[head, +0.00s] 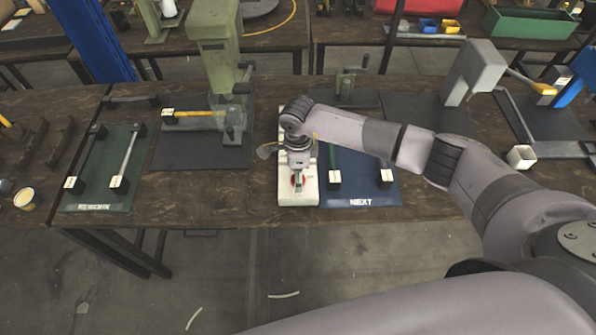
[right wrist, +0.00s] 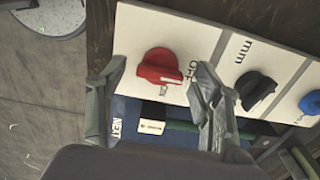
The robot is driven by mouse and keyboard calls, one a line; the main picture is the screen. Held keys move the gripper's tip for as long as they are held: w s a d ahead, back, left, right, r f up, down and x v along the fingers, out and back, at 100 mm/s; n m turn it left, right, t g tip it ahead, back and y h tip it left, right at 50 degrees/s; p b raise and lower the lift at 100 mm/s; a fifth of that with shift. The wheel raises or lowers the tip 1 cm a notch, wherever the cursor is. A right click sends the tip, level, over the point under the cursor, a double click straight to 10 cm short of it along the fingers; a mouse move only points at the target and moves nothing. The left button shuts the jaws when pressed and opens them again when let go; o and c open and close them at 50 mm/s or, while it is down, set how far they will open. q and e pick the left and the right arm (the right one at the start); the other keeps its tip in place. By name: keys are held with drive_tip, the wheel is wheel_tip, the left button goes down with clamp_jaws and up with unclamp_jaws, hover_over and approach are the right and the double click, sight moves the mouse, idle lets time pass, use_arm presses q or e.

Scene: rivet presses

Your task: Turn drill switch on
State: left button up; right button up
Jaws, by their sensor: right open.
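The white control panel (head: 298,199) lies on the workbench in the middle of the head view. Its red rotary switch (right wrist: 160,66) shows large in the right wrist view, with the word OFF printed beside it. My right gripper (head: 297,183) is directly over the red switch and hides most of it in the head view. In the right wrist view its two fingers (right wrist: 160,80) are apart, one on each side of the switch; I cannot tell whether they touch it. My left gripper is not in view.
The same panel carries a black knob (right wrist: 255,88) near an "mm" label and a blue knob (right wrist: 310,102). The blue NEXT mat (head: 350,192) lies right of the panel. A green press (head: 218,60) stands behind left, and a green mat (head: 100,195) lies at left.

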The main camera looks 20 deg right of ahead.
drive_tip(key=shift+c, duration=0.6)
drive_tip(key=c, duration=1)
drive_tip(key=shift+c, duration=0.2)
drive_tip(key=shift+m, duration=0.3)
drive_tip(key=shift+m+b, duration=0.7)
drive_tip(key=shift+m, duration=0.2)
drive_tip(key=m+b, duration=0.2)
drive_tip(key=m, duration=0.2)
drive_tip(key=shift+m, duration=0.3)
drive_tip(key=m+b, duration=0.1)
drive_tip(key=m, duration=0.2)
drive_tip(key=shift+m+b, duration=0.4)
drive_tip(key=shift+m, duration=1.5)
